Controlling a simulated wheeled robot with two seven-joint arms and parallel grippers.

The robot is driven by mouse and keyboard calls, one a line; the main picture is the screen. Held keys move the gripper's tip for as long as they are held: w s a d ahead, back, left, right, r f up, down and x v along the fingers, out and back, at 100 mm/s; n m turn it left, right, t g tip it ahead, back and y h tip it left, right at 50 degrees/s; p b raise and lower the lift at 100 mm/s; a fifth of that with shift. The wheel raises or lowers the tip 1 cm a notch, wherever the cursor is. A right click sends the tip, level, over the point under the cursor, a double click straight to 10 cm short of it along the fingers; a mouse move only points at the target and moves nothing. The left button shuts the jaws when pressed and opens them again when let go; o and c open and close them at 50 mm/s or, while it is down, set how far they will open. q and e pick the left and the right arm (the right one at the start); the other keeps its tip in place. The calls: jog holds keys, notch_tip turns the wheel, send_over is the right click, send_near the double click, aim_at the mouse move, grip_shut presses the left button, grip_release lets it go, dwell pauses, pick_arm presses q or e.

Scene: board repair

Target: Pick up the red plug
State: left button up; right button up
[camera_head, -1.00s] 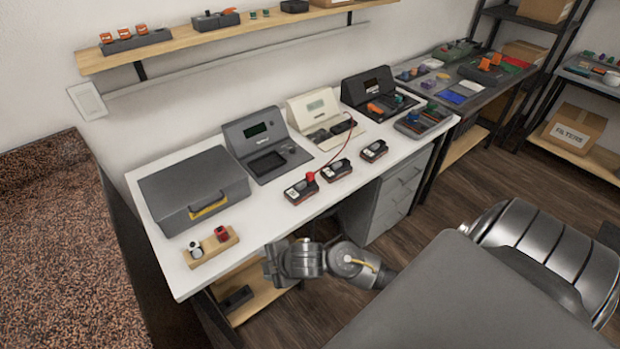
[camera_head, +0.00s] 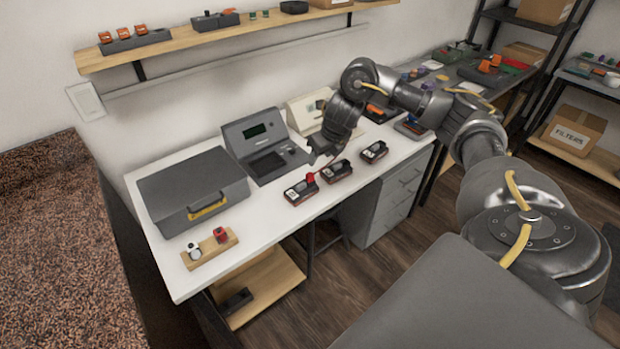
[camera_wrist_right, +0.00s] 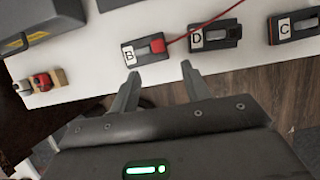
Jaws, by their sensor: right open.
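A red plug (camera_head: 310,177) with a red cable sits on a dark module labelled B (camera_head: 296,193) on the white table. In the right wrist view the plug (camera_wrist_right: 157,45) is at the module's right end, its cable running up to the right. My right gripper (camera_head: 322,154) is above the table behind the plug in the head view, partly blurred into its own arm. In the right wrist view my gripper (camera_wrist_right: 160,71) has its two fingers spread and empty, pointing toward module B (camera_wrist_right: 142,53). My left gripper is not visible.
Modules D (camera_wrist_right: 216,36) and C (camera_wrist_right: 296,27) stand in a row to the right. A wooden block (camera_head: 200,256) holds a white and a red piece at the left. A grey case (camera_head: 185,180) stands behind it. The front table strip is clear.

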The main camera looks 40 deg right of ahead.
jog(key=b, duration=0.1)
send_over(310, 174)
jog(key=s, duration=0.3)
notch_tip(310, 174, down, 5)
jog(key=shift+w+p+x, duration=0.2)
jog(key=shift+p+x, duration=0.1)
jog(key=shift+x, duration=2.5)
jog(key=shift+r, duration=0.15)
grip_shut()
